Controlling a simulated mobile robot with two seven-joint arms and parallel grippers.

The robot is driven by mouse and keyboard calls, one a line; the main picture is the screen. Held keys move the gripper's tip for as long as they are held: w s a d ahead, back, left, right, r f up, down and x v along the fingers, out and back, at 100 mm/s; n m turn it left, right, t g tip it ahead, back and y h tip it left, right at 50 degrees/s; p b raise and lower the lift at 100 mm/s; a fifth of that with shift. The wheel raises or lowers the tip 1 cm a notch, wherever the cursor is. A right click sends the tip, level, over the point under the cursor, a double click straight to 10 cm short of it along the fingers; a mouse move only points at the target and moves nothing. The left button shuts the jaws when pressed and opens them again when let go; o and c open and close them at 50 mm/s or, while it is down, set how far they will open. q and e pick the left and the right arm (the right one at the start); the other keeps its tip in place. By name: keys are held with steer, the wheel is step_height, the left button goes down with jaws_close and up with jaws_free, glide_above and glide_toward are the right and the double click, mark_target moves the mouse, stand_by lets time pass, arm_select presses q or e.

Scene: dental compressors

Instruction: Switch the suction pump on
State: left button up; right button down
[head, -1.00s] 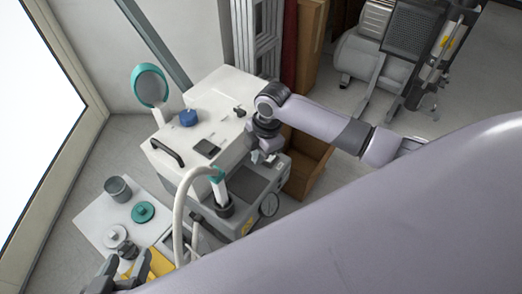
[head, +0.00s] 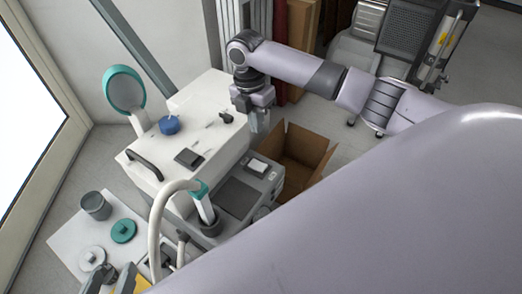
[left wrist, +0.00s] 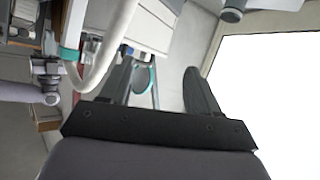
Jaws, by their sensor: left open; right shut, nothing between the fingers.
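The suction pump (head: 235,192) is the grey unit with a dark panel, set low against the white cabinet (head: 195,125). A small pale square (head: 257,166) shows on its top face near the right end; I cannot tell whether it is a switch. A white hose (head: 157,225) with a teal collar loops in front. My right gripper (head: 262,130) is shut and empty, pointing down above and behind the pump's right end, apart from it. My left gripper (head: 112,280) is at the lower left near the tray; its fingers are apart and empty in the left wrist view (left wrist: 158,85).
The white cabinet carries a blue knob (head: 169,125), a black handle (head: 145,165) and a teal-rimmed round part (head: 125,90). An open cardboard box (head: 300,155) stands right of the pump. A white tray (head: 68,240) with a grey cup and lids lies at the lower left.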

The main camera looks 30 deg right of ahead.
steer(key=b, duration=0.5)
glide_above(263, 167)
steer(key=f, duration=1)
steer(key=shift+w+a+f, duration=0.1)
steer(key=shift+w+f, duration=0.25)
steer(key=shift+w, duration=0.05)
step_height(263, 167, down, 2)
steer(key=shift+s+f+b, duration=0.15)
steer(key=shift+b, duration=0.2)
steer(key=shift+f, duration=0.5)
arm_select(q)
steer(key=shift+w+d+f+t+h, duration=0.2)
steer(key=shift+d+f+h, duration=0.1)
steer(key=shift+d+h, duration=0.15)
steer(key=shift+w+d+f+t+h, duration=0.15)
steer(key=shift+d+f+t+h, duration=0.15)
steer(key=shift+d, duration=0.25)
steer(key=shift+r, duration=0.15)
